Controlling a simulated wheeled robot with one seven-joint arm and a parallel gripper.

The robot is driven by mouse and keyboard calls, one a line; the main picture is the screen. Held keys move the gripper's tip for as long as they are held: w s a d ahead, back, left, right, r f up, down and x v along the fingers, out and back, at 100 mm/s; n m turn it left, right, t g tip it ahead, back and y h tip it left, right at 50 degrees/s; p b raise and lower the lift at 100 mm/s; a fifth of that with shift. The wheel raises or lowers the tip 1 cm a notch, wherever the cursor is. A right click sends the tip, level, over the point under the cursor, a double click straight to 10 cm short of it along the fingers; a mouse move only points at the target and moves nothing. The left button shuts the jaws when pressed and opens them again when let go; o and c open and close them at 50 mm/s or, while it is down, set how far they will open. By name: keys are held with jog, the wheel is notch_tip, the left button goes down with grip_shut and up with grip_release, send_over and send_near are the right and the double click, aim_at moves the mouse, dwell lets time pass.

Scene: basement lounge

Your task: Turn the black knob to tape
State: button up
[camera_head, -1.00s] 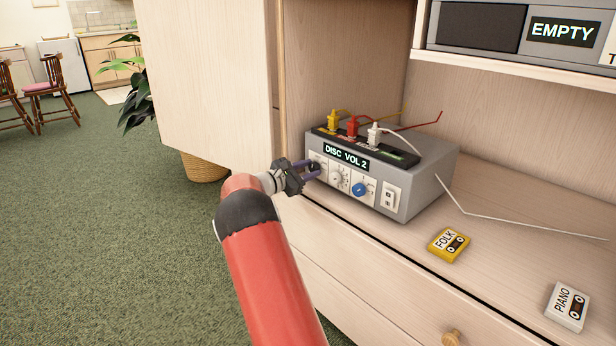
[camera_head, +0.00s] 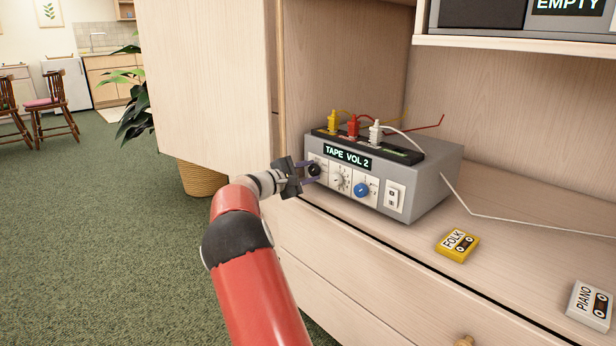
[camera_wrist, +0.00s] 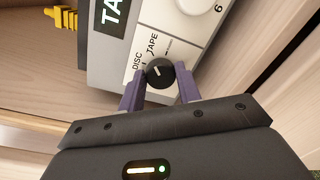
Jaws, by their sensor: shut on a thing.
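The grey amplifier box (camera_head: 428,190) stands on the wooden shelf, and its display (camera_head: 347,157) reads "TAPE VOL 2". The black knob (camera_head: 313,170) is at the left end of its front panel. In the wrist view the black knob (camera_wrist: 159,73) sits between the purple fingers, below the printed labels DISC and TAPE and a third, smaller label. My gripper (camera_head: 308,172) is shut on the knob; it also shows in the wrist view (camera_wrist: 160,90). The white pointer line on the knob is visible, tilted toward the labels.
A white knob (camera_head: 337,180), a blue knob (camera_head: 361,190) and a switch (camera_head: 395,197) sit right of the black knob. Yellow, red and white plugs stand on top. FOLK (camera_head: 457,245) and PIANO (camera_head: 590,304) cassettes lie on the shelf. A cabinet door (camera_head: 205,80) stands at left.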

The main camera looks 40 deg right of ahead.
dwell(0.3)
jog(key=o, duration=1)
jog(key=shift+c, duration=0.2)
jog(key=shift+a, duration=0.1)
jog(key=a, duration=0.7)
jog(key=shift+s+a+r, duration=0.15)
jog(key=shift+a, duration=0.15)
